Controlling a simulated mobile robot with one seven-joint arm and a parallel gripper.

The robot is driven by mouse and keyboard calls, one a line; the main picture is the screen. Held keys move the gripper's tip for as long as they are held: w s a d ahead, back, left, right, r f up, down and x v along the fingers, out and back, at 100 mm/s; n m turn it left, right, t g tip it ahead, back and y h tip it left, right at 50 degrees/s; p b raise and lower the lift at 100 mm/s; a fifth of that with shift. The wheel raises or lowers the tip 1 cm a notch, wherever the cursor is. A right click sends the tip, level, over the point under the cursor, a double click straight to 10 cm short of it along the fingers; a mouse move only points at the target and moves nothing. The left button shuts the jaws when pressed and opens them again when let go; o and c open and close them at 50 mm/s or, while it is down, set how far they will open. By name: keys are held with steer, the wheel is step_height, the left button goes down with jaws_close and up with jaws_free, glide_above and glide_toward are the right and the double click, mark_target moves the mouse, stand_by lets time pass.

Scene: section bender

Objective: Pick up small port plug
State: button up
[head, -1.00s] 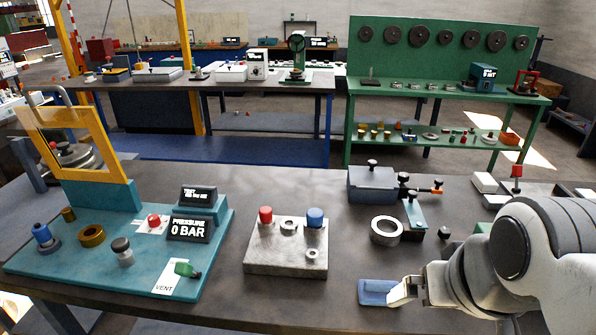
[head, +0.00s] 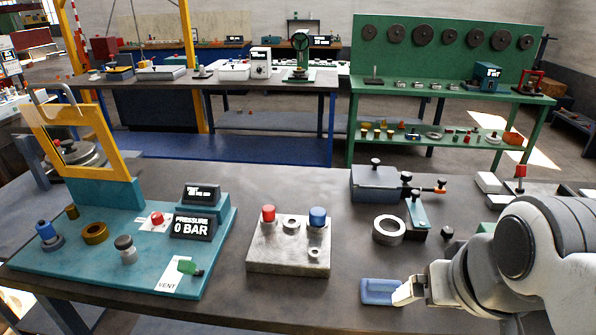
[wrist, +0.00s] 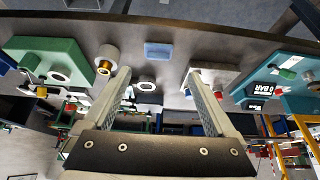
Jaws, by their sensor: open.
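I cannot tell for sure which piece is the small port plug. A grey metal block (head: 262,262) stands mid-table in the head view, with a red-capped plug (head: 268,215) and a larger blue-capped plug (head: 317,217) upright on it, plus ring-shaped ports. The block also shows in the wrist view (wrist: 232,78), partly behind a finger. My gripper (head: 400,293) is at the table's front, right of the block and at the right end of a small blue tray (head: 378,297). In the wrist view my gripper (wrist: 158,76) has its fingers wide apart with nothing between them.
A teal pressure panel (head: 60,262) with knobs and a yellow frame (head: 102,140) fills the left. A metal ring (head: 388,231), a grey box (head: 376,184) and a small dark piece (head: 447,232) lie right of the block. Bare table shows between block and ring.

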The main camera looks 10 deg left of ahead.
steer(key=shift+w+a+r, duration=0.1)
steer(key=shift+w+r, duration=0.15)
steer(key=shift+w, duration=0.05)
steer(key=shift+c, duration=0.5)
steer(key=w+a+r+y+p, duration=0.1)
steer(key=w+a+r, duration=0.15)
steer(key=w, duration=0.35)
steer(key=w+a+r+p, duration=0.1)
steer(key=w+a+r, duration=0.15)
steer(key=w, duration=0.25)
steer(key=n+g+p, duration=0.1)
steer(key=n+p, duration=0.2)
steer(key=p, duration=0.1)
glide_above(268, 209)
steer(key=s, duration=0.2)
steer(key=f, duration=1.2)
steer(key=d+f, duration=0.1)
steer(key=f, duration=0.5)
steer(key=shift+w+f, duration=0.1)
steer(key=shift+a+p+x, duration=0.2)
steer(key=shift+p+x, duration=0.4)
steer(key=shift+x, duration=2.35)
steer(key=shift+s, duration=0.2)
jaws_close()
